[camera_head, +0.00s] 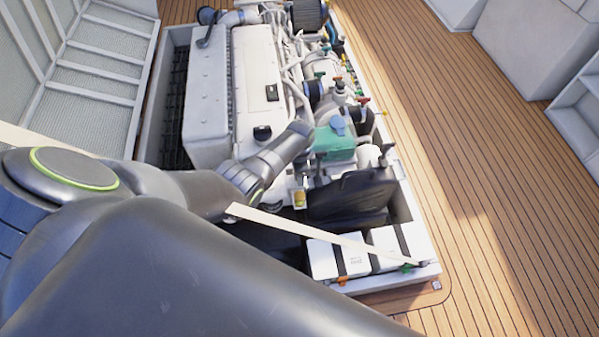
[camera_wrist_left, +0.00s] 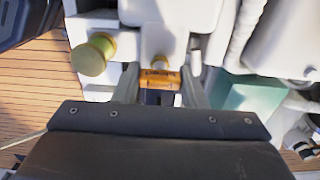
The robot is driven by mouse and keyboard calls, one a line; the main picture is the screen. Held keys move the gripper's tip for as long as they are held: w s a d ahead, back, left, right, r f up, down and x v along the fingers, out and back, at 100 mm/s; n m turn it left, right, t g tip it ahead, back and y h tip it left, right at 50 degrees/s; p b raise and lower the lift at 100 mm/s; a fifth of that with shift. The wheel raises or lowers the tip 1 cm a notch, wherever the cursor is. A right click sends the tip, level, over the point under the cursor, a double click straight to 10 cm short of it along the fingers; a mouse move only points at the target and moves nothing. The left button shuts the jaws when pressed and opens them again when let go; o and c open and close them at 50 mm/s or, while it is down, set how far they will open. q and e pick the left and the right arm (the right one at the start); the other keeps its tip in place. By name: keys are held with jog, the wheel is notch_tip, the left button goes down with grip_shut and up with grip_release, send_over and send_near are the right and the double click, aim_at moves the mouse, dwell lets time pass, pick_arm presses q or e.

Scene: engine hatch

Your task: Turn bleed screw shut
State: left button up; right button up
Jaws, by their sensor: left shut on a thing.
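The bleed screw (camera_wrist_left: 160,79) shows in the left wrist view as a short orange-copper crossbar, with a small brass-coloured part just beyond it. My left gripper (camera_wrist_left: 160,86) has one finger at each end of this crossbar and is shut on it. The crossbar lies roughly level across the picture. Its threads and seat are hidden, so how far in it sits cannot be told. In the head view my left arm reaches over the engine (camera_head: 253,85), and the fingers and the screw cannot be made out there. My right gripper is in neither view.
A round brass knob (camera_wrist_left: 93,56) stands left of the fingers. A teal block (camera_wrist_left: 252,98) lies to the right; a teal housing (camera_head: 333,143) shows in the head view. White battery boxes (camera_head: 335,258) sit at the hatch's near end. Wooden deck (camera_head: 480,180) right of the hatch is clear.

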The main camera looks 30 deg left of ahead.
pick_arm(q)
jog(key=shift+o, duration=0.2)
jog(key=shift+w+r, duration=0.1)
jog(key=o, duration=1)
jog(key=shift+c, duration=0.2)
jog(key=shift+r+p, duration=0.3)
jog(key=shift+r, duration=0.1)
notch_tip(320, 180, up, 6)
jog(key=p, duration=0.2)
jog(key=shift+f+p, duration=0.15)
jog(key=shift+p, duration=0.2)
notch_tip(320, 180, up, 11)
jog(key=p, duration=0.2)
jog(key=shift+f, duration=0.1)
